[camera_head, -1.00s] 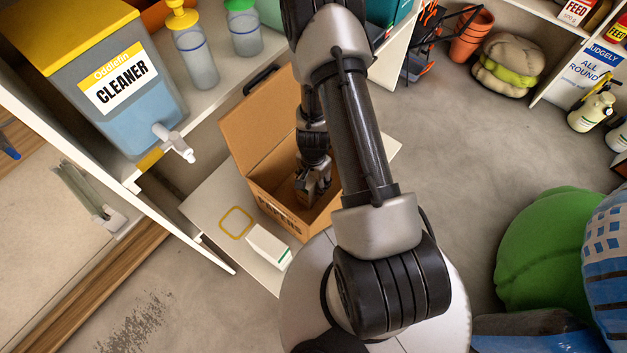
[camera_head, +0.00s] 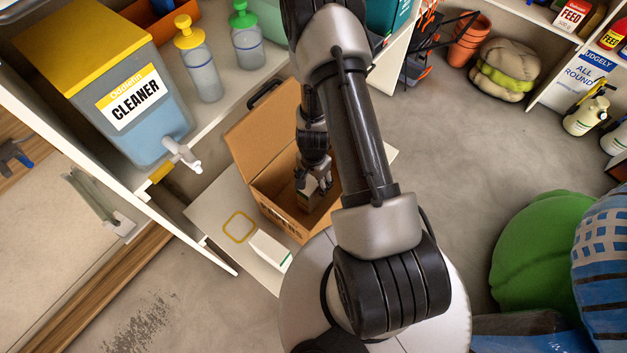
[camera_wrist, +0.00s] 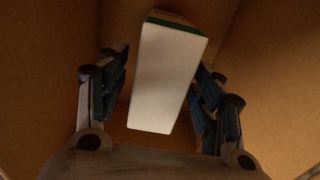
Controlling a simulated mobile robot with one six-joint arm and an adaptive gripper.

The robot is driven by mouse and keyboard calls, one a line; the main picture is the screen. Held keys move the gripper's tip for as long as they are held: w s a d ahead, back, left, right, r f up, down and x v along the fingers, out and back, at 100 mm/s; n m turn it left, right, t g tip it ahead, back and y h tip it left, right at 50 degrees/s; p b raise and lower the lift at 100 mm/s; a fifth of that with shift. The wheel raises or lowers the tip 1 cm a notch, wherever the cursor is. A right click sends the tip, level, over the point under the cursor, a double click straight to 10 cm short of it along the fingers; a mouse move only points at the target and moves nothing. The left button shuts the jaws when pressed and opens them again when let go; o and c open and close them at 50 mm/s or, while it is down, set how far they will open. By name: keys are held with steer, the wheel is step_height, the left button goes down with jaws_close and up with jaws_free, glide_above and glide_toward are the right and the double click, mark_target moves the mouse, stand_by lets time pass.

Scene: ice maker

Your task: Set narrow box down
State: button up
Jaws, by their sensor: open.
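My gripper (camera_head: 313,183) points down inside an open cardboard box (camera_head: 285,219) with dark lettering on its front. In the wrist view, a narrow white box (camera_wrist: 167,78) with a green end lies between the two fingers of my gripper (camera_wrist: 163,72). The fingers are open, with a visible gap on the left; contact on the right is unclear. In the head view this narrow box (camera_head: 308,196) is partly hidden by the gripper and in shadow. I cannot tell whether it rests fully on the carton's floor.
Another white box with a green edge (camera_head: 270,249) lies on a pale board (camera_head: 207,211) beside a yellow outline (camera_head: 239,227). A cleaner tank (camera_head: 120,95) with a tap overhangs the shelf at left. The carton's walls closely surround my gripper. Open floor (camera_head: 430,150) lies right.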

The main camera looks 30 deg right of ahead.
step_height(320, 180, up, 8)
steer(key=p, duration=0.6)
steer(key=shift+f+p, duration=0.1)
steer(key=shift+p, duration=0.25)
